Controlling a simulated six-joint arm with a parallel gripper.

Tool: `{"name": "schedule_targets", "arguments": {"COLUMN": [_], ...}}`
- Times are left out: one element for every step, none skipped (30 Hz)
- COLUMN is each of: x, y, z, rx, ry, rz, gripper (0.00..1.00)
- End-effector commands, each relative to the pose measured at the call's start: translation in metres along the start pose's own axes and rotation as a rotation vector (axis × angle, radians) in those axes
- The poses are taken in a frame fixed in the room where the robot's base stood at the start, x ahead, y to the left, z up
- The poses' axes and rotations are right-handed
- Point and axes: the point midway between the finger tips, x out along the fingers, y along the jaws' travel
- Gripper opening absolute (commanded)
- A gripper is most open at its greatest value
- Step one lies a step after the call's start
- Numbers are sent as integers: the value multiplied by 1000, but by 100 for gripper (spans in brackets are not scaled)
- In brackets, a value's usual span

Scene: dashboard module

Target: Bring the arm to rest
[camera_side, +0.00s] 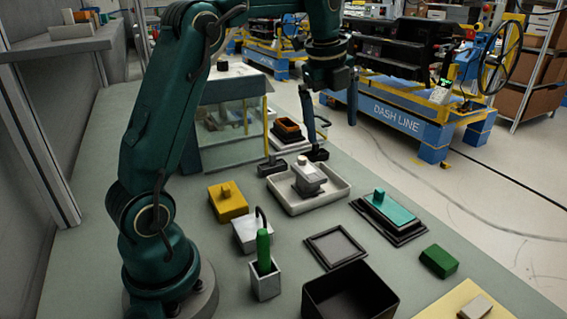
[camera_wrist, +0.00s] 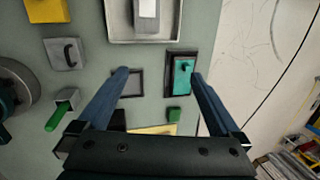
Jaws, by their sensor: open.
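My gripper (camera_side: 333,135) hangs above the far part of the bench in the side view, with its two blue fingers spread apart. In the wrist view the fingers of my gripper (camera_wrist: 158,73) are also wide apart and nothing shows between them as held. My dark green arm reaches up from its base at the bench's left and over to the gripper. The bench (camera_side: 200,265) lies below, and the gripper looks clear of everything on it.
Below are a white tray (camera_side: 339,194) with a grey device, a teal block (camera_side: 390,208) in a dark frame, an empty square frame (camera_side: 336,246), a black bin (camera_side: 350,290), a yellow block (camera_side: 228,202), a green handle (camera_side: 264,250) in a holder and a green block (camera_side: 438,261).

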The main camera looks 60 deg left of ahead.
Motion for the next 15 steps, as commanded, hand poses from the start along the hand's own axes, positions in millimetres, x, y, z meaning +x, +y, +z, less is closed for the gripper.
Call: {"name": "schedule_targets", "arguments": {"x": [-15, -22, -30, -36, -41, -48, -52, -56, -61, -63, -66, -68, -69, -69, -69], "y": [5, 9, 14, 19, 24, 31, 36, 42, 51, 58, 64, 74, 81, 89, 99], "z": [-12, -19, -27, -33, -39, -47, -53, -58, -66, -71, -76, -82, -87, -92, -97], "rx": [-24, -46, -81, -106, -135, -175, -208, -241, -289, -326, -365, -420, -463, -508, -572], "ry": [-3, -4, -3, -2, 0, 5, 9, 14, 21, 29, 36, 48, 58, 69, 84], "rz": [-28, -43, -61, -74, -88, -104, -118, -130, -147, -158, -170, -183, -193, -202, -213], "gripper": [100, 100, 100, 100, 100, 100, 100, 100, 100, 100, 100, 100, 100, 100, 100]}}
